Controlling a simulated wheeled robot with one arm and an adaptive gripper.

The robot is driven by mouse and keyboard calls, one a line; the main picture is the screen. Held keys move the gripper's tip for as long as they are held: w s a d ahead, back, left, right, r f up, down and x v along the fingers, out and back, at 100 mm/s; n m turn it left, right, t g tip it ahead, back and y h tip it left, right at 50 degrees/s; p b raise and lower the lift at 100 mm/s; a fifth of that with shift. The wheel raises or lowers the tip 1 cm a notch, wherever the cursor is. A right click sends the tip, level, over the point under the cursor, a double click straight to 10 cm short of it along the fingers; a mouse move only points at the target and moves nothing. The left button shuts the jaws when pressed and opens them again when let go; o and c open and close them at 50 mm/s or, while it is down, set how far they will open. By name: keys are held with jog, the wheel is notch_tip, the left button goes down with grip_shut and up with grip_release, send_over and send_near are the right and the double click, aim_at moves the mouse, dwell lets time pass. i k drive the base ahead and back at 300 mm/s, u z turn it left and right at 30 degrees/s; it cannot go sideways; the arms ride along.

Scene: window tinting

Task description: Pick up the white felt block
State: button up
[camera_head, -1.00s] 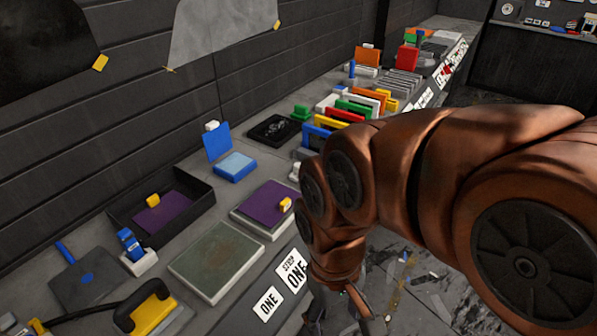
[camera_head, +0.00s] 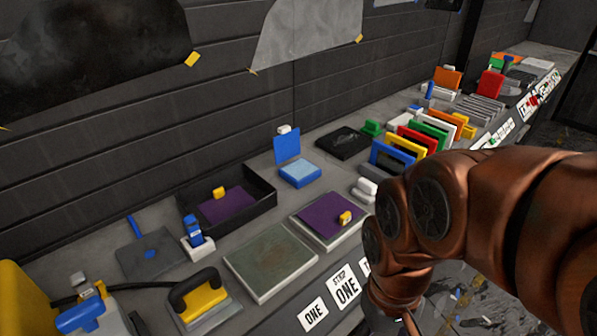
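A small rounded white block (camera_head: 367,187) lies on the bench just left of my arm's upper links, behind the purple pad; it may be the felt block, but its material is too small to tell. Part of it may be hidden by my arm. My gripper (camera_head: 408,322) hangs in front of the bench at the bottom edge, below and apart from this block. It is mostly cut off and hidden by my wrist, so its opening and anything in it cannot be made out.
The bench (camera_head: 327,266) runs from lower left to upper right. A purple pad (camera_head: 322,212), a grey-green plate (camera_head: 268,258), a black tray (camera_head: 266,198) and a row of coloured frames (camera_head: 388,168) crowd it.

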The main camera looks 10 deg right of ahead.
aim_at(364, 190)
jog(key=z, duration=2.15)
jog(key=i, duration=1.1)
jog(key=u, duration=3.8)
